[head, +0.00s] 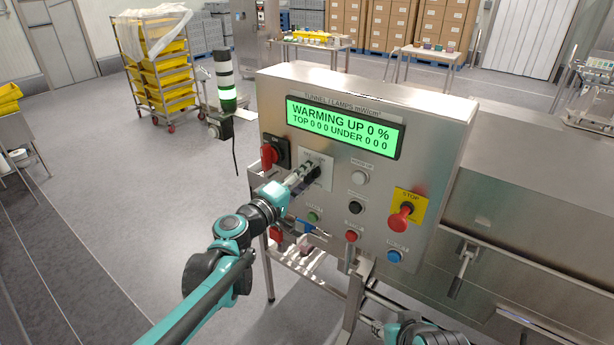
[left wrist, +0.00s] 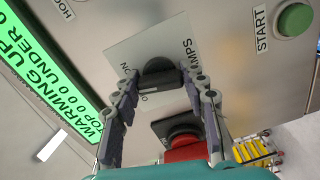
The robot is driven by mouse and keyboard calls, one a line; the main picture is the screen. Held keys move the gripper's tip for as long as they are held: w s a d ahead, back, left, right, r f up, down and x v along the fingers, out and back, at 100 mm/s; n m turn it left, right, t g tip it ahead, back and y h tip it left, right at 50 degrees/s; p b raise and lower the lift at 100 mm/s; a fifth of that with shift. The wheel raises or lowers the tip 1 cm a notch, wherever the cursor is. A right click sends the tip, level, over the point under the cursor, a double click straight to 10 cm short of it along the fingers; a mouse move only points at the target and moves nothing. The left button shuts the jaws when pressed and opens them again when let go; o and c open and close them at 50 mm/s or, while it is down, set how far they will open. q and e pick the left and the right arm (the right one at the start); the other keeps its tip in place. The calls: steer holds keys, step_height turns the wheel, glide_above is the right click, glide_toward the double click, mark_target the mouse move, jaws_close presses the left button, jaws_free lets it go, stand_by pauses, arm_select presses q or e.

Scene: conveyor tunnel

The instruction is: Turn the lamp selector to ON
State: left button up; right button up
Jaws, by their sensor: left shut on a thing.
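The lamp selector is a black knob (head: 316,171) on a pale plate (head: 322,158) below the green display of the steel control panel. In the left wrist view the black knob (left wrist: 160,75) sits between my fingers, with "LAMPS" and "ON" lettering on the plate. My left gripper (head: 310,172) is shut on the knob, one finger on each side. The left wrist view shows both fingers (left wrist: 160,100) reaching to the plate. The exact pointing of the knob is hard to read. My right gripper (head: 376,327) shows only partly at the bottom of the head view.
The display (head: 345,127) reads "WARMING UP 0 %". A red switch (head: 270,154) sits left of the selector, close beside my fingers. A red stop button (head: 401,217) stands out on the right. A signal tower (head: 226,85) glows green. Several coloured buttons line the panel's lower part.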

arm_select(q)
steer(key=shift+m, duration=1.7)
steer(key=o, duration=1.2)
steer(key=v, duration=1.2)
steer(key=shift+f, duration=0.1)
